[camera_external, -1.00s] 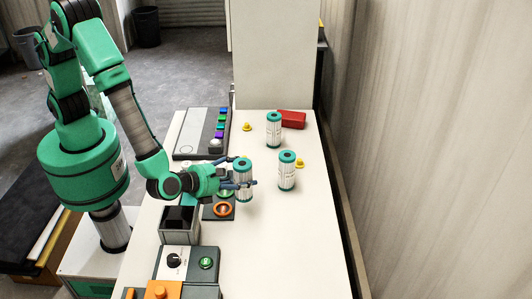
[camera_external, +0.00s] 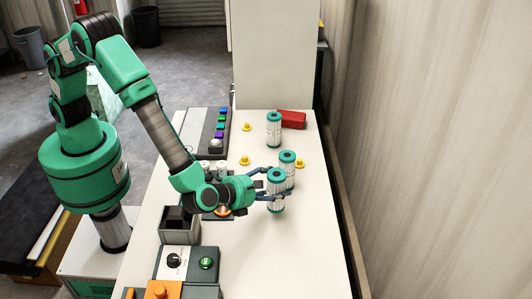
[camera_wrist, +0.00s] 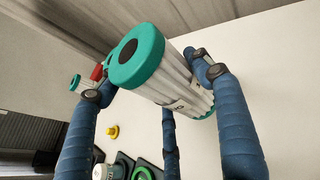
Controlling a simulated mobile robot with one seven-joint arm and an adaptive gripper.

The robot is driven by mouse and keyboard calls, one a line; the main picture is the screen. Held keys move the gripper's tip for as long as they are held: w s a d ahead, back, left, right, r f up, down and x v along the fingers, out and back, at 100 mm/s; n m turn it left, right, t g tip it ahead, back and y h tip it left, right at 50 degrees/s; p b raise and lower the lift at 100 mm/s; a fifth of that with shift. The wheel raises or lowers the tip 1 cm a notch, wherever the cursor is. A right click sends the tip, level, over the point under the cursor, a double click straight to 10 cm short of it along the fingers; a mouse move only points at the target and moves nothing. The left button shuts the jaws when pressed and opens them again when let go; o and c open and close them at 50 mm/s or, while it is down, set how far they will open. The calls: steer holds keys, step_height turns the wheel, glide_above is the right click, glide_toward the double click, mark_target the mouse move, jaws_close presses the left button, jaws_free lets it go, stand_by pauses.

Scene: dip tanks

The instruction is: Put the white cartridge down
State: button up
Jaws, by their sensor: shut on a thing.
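My gripper (camera_external: 268,196) is shut on a white cartridge (camera_external: 275,191) with teal end caps, held upright over the right half of the table. The cartridge fills the middle of the wrist view (camera_wrist: 185,85), between the blue fingers (camera_wrist: 160,85). A second white cartridge (camera_external: 288,162) stands just behind it and is partly hidden; I cannot tell whether they touch. A third cartridge (camera_external: 274,130) stands farther back. I cannot tell for sure whether the held cartridge's bottom touches the table.
The white table (camera_external: 270,260) is clear in front and to the right. A red block (camera_external: 292,119) lies at the back. Yellow knobs (camera_external: 245,160) stand on the table. Button panels (camera_external: 206,130) and a dark open bin (camera_external: 179,224) line the left side.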

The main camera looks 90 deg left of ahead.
steer(key=shift+w+d+f, duration=0.1)
steer(key=shift+w+d, duration=0.15)
steer(key=shift+w, duration=0.5)
steer(key=shift+w+d+f, duration=0.1)
steer(key=shift+w+d, duration=0.2)
steer(key=shift+w, duration=0.4)
steer(key=shift+w+d, duration=0.25)
steer(key=shift+w, duration=0.5)
steer(key=shift+f+b, duration=0.7)
steer(key=shift+f, duration=1.05)
steer(key=shift+f, duration=0.15)
steer(key=o, duration=1.3)
